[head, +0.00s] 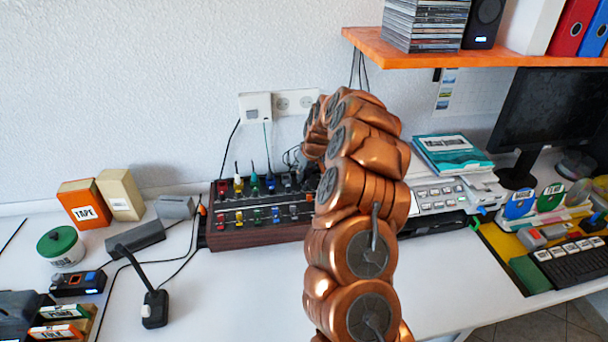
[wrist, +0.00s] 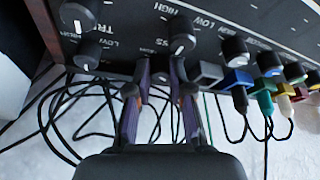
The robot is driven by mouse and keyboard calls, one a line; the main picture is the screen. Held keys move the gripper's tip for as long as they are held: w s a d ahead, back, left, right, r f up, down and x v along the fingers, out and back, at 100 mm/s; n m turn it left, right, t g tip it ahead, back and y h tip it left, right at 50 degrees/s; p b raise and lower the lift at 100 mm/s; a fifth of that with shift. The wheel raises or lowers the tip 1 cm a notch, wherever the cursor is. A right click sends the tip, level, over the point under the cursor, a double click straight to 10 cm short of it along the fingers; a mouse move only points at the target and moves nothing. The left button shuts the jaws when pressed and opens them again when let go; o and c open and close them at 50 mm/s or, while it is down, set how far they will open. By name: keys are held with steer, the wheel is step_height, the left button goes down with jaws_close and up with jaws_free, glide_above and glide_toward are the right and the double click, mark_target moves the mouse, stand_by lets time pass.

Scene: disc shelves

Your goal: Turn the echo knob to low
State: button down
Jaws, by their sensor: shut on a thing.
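A dark mixer with a wood-toned side (head: 262,235) sits on the white desk in the head view. Its dark panel (wrist: 125,35) fills the top of the wrist view, with black white-marked knobs and LOW and HIGH lettering. My gripper (wrist: 160,72) is at the panel's lower edge, its two purple-grey fingers close together on a small dark knob mostly hidden between them. I cannot read an echo label there. A black knob (wrist: 181,35) stands just above the fingertips, and another knob (wrist: 87,51) is to the left. In the head view my arm hides the gripper.
Coloured plugs (wrist: 265,80) and black cables (wrist: 90,120) crowd beside and below the fingers. An orange shelf (head: 440,50) hangs at upper right.

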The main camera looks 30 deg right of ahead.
steer(key=c, duration=1)
jaws_free()
steer(key=shift+c, duration=0.2)
steer(key=shift+r, duration=0.1)
steer(key=v, duration=1.1)
steer(key=shift+s+r, duration=0.25)
steer(key=shift+r, duration=0.1)
steer(key=shift+a, duration=0.1)
